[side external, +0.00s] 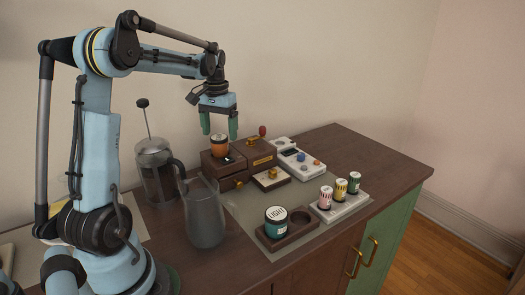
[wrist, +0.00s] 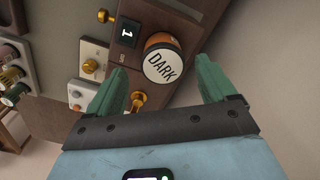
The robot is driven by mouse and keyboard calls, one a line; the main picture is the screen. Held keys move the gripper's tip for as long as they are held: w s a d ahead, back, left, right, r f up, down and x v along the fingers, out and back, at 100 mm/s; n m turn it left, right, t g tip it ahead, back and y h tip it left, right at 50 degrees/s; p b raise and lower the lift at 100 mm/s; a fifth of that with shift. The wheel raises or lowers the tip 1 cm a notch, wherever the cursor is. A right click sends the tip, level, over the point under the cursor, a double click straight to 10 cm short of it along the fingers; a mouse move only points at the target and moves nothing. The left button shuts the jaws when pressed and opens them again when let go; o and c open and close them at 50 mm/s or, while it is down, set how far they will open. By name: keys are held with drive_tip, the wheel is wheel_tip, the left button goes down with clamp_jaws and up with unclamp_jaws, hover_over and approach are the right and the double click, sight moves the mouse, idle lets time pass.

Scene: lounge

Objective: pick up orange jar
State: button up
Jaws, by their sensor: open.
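The orange jar (side external: 219,146) stands upright on a brown wooden box (side external: 215,165) in the side view. It has an orange body and a dark rim at the top. In the wrist view the jar (wrist: 163,58) shows a white lid reading "DARK". My gripper (side external: 219,124) is open just above the jar, its green fingers pointing down. In the wrist view the open gripper (wrist: 165,88) has its two green fingers apart, with the jar beyond and between the fingertips. The fingers do not appear to touch it.
A French press (side external: 156,172) and a glass pitcher (side external: 204,212) stand left of the box. A teal "LIGHT" jar (side external: 276,221) sits in a wooden holder at the front. Small striped jars (side external: 340,191) and a knobbed panel (side external: 300,158) are right. A brass knob (wrist: 138,98) is near the fingers.

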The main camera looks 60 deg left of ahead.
sight(219, 137)
drive_tip(key=shift+s+a+f, duration=0.1)
drive_tip(key=shift+s+f, duration=0.05)
drive_tip(key=shift+f, duration=2)
drive_tip(key=c, duration=1.3)
drive_tip(key=shift+r, duration=0.1)
